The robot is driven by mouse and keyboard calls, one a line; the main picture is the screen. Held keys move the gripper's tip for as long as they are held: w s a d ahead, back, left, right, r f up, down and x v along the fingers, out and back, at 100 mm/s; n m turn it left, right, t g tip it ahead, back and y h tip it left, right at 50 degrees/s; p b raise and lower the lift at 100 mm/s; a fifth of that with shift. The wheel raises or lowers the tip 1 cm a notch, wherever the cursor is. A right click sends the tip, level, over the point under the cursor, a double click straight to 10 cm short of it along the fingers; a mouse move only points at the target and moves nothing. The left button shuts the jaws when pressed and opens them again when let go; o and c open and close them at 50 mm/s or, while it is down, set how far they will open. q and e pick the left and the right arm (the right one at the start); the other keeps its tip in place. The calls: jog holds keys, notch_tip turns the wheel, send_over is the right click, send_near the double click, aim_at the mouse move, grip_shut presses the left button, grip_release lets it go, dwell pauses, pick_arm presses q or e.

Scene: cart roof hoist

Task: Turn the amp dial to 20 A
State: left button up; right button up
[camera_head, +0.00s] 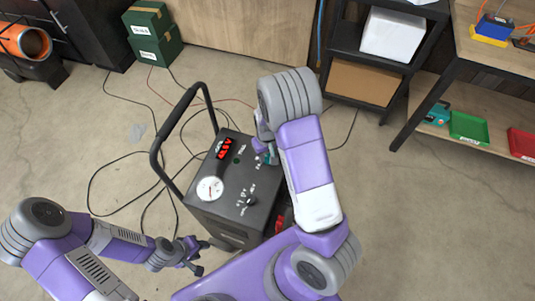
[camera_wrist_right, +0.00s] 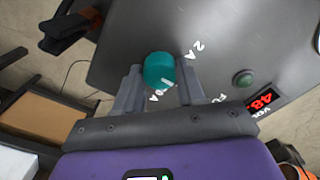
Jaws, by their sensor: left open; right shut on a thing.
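The dark grey cart (camera_head: 242,190) stands in the middle of the head view. Its teal amp dial (camera_wrist_right: 159,67) is on the top panel, between the fingers of my right gripper (camera_wrist_right: 158,80), which is shut on it. A pale mark on the dial points to the lower right in the wrist view. White "2 A" lettering is up and right of the dial; another label below it, ending in "A", is partly hidden. In the head view my right gripper (camera_head: 266,151) covers most of the dial. My left gripper (camera_head: 190,256) is open and empty, low beside the cart.
Cables cross the floor. Shelves (camera_head: 345,38) stand behind.

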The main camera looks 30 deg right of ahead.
aim_at(268, 156)
jog(key=m+p, duration=0.3)
jog(key=m, duration=0.2)
jog(key=shift+r, duration=0.1)
jog(key=m+p, duration=0.2)
jog(key=m, duration=0.3)
jog(key=shift+m+p, duration=0.3)
dwell(0.3)
jog(key=o, duration=1.1)
jog(key=shift+c, duration=0.2)
notch_tip(268, 156, up, 7)
jog(key=shift+r+p, duration=0.2)
jog(key=shift+p, duration=1)
